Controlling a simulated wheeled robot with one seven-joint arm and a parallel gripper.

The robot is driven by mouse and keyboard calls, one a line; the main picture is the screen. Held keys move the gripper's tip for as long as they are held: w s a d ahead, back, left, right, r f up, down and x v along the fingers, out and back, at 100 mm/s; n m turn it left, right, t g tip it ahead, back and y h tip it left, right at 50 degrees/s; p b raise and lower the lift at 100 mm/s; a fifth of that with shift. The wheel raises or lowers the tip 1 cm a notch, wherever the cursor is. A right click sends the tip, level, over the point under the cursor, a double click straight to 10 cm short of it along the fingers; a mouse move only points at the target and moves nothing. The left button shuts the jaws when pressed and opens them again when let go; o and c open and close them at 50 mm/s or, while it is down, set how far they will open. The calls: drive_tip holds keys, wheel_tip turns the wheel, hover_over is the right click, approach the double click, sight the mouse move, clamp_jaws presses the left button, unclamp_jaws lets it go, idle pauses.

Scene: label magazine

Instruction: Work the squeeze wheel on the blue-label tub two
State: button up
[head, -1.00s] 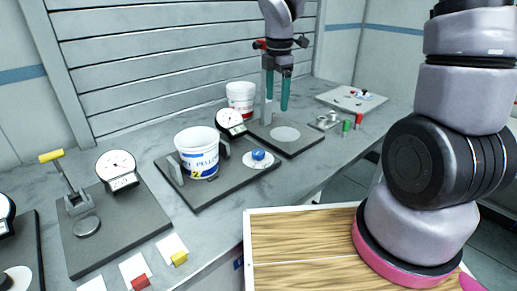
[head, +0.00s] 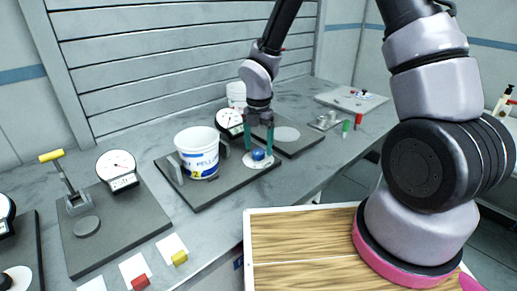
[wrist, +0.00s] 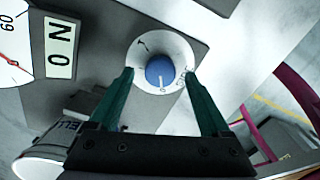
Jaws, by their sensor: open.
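The blue squeeze wheel (head: 258,154) sits on a round white dial plate at the right end of a dark base. The tub with the blue label (head: 198,152) stands on the same base, between two grey jaws. My gripper (head: 259,146) is open, pointing down over the wheel, its green fingers on either side of it. In the wrist view the wheel (wrist: 159,71) lies between and a little beyond the fingertips (wrist: 157,76), with bare dial plate showing around it. I cannot tell whether the fingers touch the plate.
A round gauge (head: 229,121) stands behind the wheel. Another white tub (head: 236,94) stands behind my gripper. A toggle press with a yellow handle (head: 51,155) is at left. A wooden-topped surface (head: 300,240) is in front.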

drive_tip(key=shift+f, duration=0.8)
clamp_jaws()
